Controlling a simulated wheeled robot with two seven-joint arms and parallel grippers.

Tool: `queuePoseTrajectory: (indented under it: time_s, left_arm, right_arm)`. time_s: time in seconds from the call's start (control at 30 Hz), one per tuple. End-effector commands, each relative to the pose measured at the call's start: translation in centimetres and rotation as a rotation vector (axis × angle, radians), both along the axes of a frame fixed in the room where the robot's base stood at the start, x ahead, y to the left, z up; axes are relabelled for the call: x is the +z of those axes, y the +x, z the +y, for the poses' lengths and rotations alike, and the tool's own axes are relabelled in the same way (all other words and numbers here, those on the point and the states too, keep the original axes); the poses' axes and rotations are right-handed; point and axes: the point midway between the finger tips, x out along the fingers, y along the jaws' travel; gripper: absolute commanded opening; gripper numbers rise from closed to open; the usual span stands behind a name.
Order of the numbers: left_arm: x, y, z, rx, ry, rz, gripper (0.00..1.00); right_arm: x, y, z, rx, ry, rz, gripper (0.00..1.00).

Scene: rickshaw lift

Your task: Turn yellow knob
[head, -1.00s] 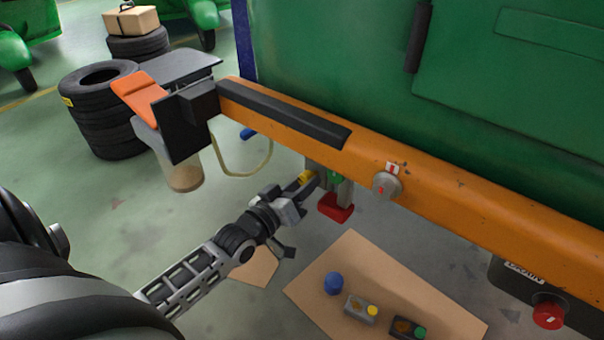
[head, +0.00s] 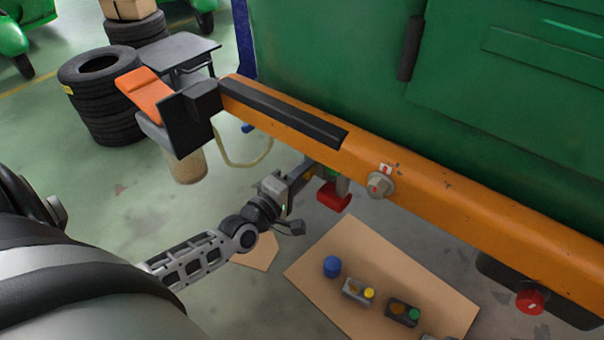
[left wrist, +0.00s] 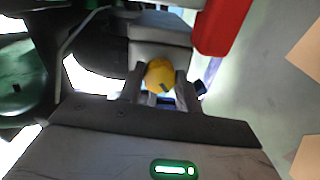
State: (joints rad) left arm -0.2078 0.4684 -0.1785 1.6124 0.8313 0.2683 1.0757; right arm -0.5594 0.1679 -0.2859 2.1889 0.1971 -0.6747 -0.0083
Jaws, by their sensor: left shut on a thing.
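The yellow knob (left wrist: 160,75) shows in the left wrist view, between the two fingers of my left gripper (left wrist: 158,88), which is shut on it. A dark mark shows on the knob's lower face. In the head view my left gripper (head: 298,180) reaches under the orange beam (head: 450,194), and the knob is mostly hidden there by the gripper and the beam. My right gripper does not show.
A red part (head: 333,197) hangs close to the right of my left gripper. A cardboard sheet (head: 330,297) on the floor holds a blue cap (head: 332,266) and several small boxes. Stacked tyres (head: 100,100) stand at the left.

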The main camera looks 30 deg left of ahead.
Motion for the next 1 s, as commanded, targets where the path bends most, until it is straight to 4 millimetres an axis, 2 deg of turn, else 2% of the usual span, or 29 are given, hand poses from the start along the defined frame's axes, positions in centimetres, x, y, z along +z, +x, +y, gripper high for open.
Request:
queuePoseTrajectory:
  time_s: [0.27,0.6,1.0]
  left_arm:
    - [0.0,0.0,0.1,0.000,-0.263,0.019,0.11]
    - [0.0,0.0,0.1,0.000,-0.572,0.042,0.11]
    - [0.1,0.0,0.1,0.001,-0.815,0.062,0.11]
  right_arm:
    - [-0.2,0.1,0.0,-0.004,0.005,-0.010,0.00]
    - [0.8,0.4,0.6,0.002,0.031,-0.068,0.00]
    - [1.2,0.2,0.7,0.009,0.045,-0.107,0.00]
